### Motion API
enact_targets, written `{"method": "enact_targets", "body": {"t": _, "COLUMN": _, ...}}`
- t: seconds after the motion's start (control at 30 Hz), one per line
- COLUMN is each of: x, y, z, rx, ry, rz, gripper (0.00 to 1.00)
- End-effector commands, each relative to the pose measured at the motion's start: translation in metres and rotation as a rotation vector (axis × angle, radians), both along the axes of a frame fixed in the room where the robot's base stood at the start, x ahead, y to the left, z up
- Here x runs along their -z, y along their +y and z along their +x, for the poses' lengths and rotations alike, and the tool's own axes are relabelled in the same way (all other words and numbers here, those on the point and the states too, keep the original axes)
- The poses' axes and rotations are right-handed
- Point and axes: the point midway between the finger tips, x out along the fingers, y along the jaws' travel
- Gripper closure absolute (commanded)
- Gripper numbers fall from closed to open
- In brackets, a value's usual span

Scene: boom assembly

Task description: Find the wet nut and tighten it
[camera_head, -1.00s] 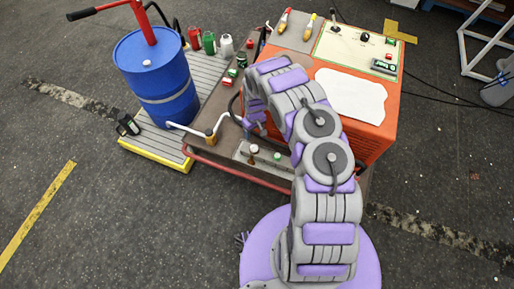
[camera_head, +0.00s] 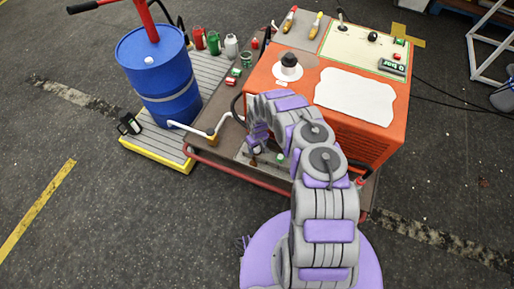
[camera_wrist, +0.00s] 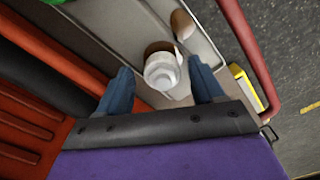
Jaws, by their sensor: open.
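In the wrist view my gripper (camera_wrist: 161,70) is open, with one blue finger on each side of a fitting (camera_wrist: 162,72). The fitting has a round whitish top and a brown part beside it. I cannot tell whether the fingers touch it. A second brown cylindrical piece (camera_wrist: 182,23) stands farther up the same grey channel. In the head view my gripper (camera_head: 255,140) points down over the grey tray on the cart, and partly hides the fittings there. A green-topped fitting (camera_head: 280,158) shows just right of it. No wetness is clearly visible on any nut.
An orange machine (camera_head: 340,100) with a black knob (camera_head: 289,60) stands behind my arm. A blue barrel (camera_head: 158,75) with a red handle stands left. A white pipe (camera_head: 188,127) with a brass fitting (camera_head: 211,134) lies between. A red rail (camera_head: 235,172) edges the cart.

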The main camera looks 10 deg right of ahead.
Motion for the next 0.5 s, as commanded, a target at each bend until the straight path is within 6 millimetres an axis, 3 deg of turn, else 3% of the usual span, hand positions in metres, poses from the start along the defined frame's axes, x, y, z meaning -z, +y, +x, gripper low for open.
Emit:
{"method": "enact_targets", "body": {"t": 0.23, "x": 0.0007, "y": 0.0006, "z": -0.0003, "rx": -0.001, "ry": 0.001, "rz": 0.0, "gripper": 0.33}}
{"method": "enact_targets", "body": {"t": 0.5, "x": 0.0008, "y": 0.0007, "z": -0.0006, "rx": -0.001, "ry": 0.001, "rz": 0.0, "gripper": 0.58}}
